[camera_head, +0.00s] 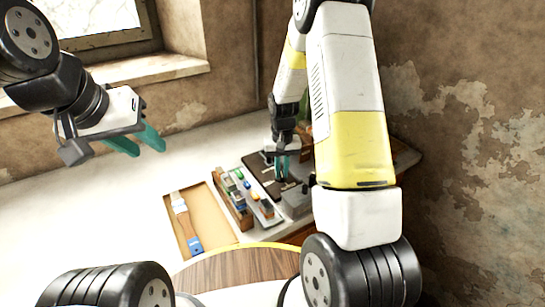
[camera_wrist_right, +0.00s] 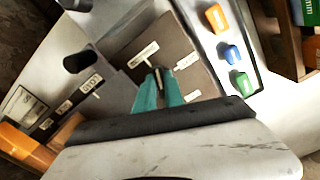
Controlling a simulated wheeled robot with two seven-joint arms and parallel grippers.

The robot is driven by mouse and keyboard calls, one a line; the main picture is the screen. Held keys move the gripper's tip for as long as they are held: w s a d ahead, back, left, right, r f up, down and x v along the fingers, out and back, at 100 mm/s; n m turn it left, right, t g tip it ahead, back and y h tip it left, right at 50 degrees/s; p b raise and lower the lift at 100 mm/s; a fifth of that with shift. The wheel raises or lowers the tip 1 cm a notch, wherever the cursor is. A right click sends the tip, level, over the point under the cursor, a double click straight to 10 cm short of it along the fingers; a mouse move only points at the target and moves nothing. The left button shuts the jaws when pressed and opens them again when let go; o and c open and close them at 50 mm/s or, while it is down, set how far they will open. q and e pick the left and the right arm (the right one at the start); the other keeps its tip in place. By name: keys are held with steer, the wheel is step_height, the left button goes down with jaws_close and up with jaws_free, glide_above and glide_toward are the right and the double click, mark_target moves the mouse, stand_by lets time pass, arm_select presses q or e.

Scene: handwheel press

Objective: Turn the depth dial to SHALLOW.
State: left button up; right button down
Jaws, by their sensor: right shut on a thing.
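My right gripper (camera_head: 281,176) reaches down over a dark brown panel (camera_head: 262,182) at the back of the workbench. In the right wrist view its teal fingertips (camera_wrist_right: 159,82) are close together, shut on a small dark dial (camera_wrist_right: 159,72) that is mostly hidden between them. White labels stand around the dial on the panel: one at upper left (camera_wrist_right: 143,55), one at right (camera_wrist_right: 187,60), one at lower right (camera_wrist_right: 192,96). Their words are too small to read surely, and I cannot tell the dial's setting. My left gripper (camera_head: 147,146) is open and empty, in the air at left.
A black knob (camera_wrist_right: 77,62) and a labelled strip (camera_wrist_right: 65,107) lie left of the panel in the wrist view. Right of it is a pale tray with orange (camera_wrist_right: 216,18), blue (camera_wrist_right: 231,53) and green (camera_wrist_right: 243,83) pieces.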

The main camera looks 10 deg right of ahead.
mark_target(282, 173)
steer(key=shift+d+n, duration=0.15)
steer(key=shift+n, duration=2.05)
steer(key=shift+w+r, duration=0.1)
steer(key=c, duration=1.4)
jaws_free()
steer(key=shift+c, duration=0.2)
step_height(282, 173, up, 8)
steer(key=shift+f, duration=0.15)
